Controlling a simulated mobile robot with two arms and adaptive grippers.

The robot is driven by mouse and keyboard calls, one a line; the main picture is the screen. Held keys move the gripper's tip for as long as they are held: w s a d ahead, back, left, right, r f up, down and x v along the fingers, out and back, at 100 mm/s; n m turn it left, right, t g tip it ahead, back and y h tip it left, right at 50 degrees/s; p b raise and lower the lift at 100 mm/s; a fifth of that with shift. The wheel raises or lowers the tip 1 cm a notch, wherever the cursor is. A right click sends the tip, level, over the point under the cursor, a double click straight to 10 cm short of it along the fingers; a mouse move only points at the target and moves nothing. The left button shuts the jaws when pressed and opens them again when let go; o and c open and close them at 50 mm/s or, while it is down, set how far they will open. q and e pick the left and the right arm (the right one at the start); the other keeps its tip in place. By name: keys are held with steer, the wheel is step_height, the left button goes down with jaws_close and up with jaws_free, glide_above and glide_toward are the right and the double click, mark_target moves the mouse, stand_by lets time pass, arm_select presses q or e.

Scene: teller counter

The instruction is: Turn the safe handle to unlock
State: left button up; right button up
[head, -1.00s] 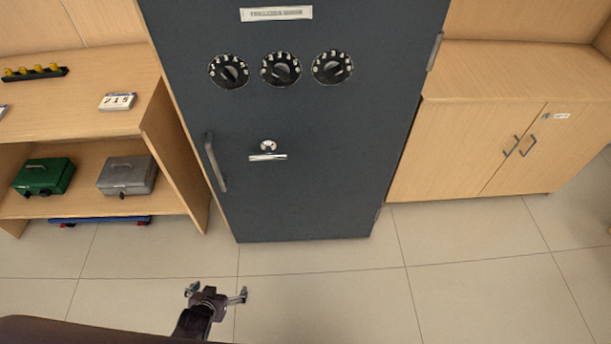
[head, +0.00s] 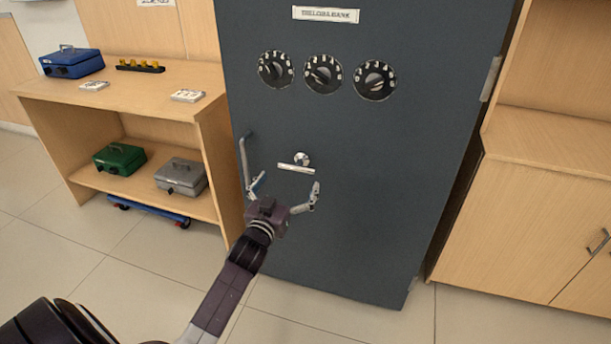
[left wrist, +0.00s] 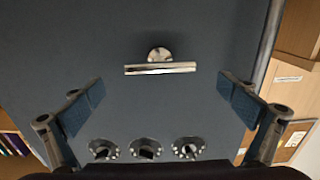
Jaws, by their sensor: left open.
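The dark blue-grey safe (head: 350,220) stands upright in the middle of the head view, its door shut. The silver safe handle (head: 297,168) is a short, nearly level bar on a round hub at mid-door. It also shows in the left wrist view (left wrist: 160,68), level, with its hub beside it. My left gripper (head: 285,188) is open and empty in front of the door, just below the handle in the head view. In the left wrist view its fingers (left wrist: 160,95) are wide apart, one to each side of the bar, not touching it. My right gripper does not show.
Three black dials (head: 323,74) sit above the handle. A vertical pull bar (head: 245,162) is at the door's left edge, close to my left gripper. A wooden shelf (head: 140,195) with cash boxes stands left; a wooden cabinet (head: 540,220) stands right. Floor in front is clear.

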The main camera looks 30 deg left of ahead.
mark_target(296, 170)
arm_select(q)
steer(key=x, duration=0.5)
steer(key=shift+w+f+b, duration=0.1)
steer(key=shift+b, duration=0.3)
steer(key=shift+w+a, duration=0.2)
steer(key=shift+w, duration=0.5)
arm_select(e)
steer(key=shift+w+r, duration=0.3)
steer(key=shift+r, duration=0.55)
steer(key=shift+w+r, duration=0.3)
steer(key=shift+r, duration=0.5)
arm_select(q)
steer(key=c, duration=0.9)
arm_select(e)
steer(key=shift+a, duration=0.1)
